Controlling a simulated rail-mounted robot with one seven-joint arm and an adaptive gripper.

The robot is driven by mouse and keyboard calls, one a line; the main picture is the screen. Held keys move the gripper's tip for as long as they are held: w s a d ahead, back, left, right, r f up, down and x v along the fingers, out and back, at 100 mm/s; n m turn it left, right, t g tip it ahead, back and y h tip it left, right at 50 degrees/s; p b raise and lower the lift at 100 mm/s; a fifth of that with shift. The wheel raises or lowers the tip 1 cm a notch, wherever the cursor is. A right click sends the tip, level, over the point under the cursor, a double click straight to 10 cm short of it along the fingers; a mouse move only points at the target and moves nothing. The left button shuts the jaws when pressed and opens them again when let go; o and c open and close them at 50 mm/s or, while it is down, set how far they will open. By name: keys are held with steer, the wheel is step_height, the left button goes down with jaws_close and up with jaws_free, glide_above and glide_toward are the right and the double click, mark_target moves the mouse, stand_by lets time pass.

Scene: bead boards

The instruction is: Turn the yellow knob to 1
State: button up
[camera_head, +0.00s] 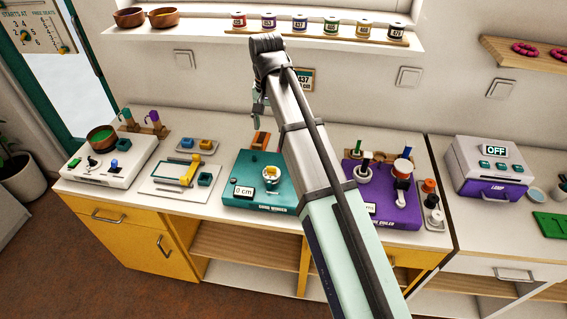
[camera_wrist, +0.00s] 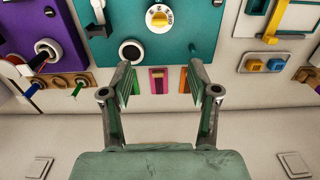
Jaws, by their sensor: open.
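The yellow knob (camera_wrist: 158,18) is round with a pale pointer and sits on the teal board (camera_wrist: 203,42) in the wrist view. Markings beside it are too small to read. In the head view, the knob (camera_head: 271,172) is small on the teal board (camera_head: 240,165), which has a "0 cm" display. My gripper (camera_wrist: 158,82) is open and empty, its two fingers apart, and the knob shows beyond the tips between them. In the head view my gripper (camera_head: 259,104) hangs near the wall, behind and above the board, partly hidden by my arm.
A purple board (camera_head: 378,205) with spools and posts stands right of the teal board. A white tray (camera_head: 180,178) with yellow parts and a white board (camera_head: 95,172) stand to the left. A shelf of spools (camera_head: 330,36) is above. A dark round post (camera_wrist: 131,52) stands near the knob.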

mark_target(271, 167)
step_height(271, 167, down, 17)
steer(key=p, duration=0.4)
stand_by(0.4)
jaws_close()
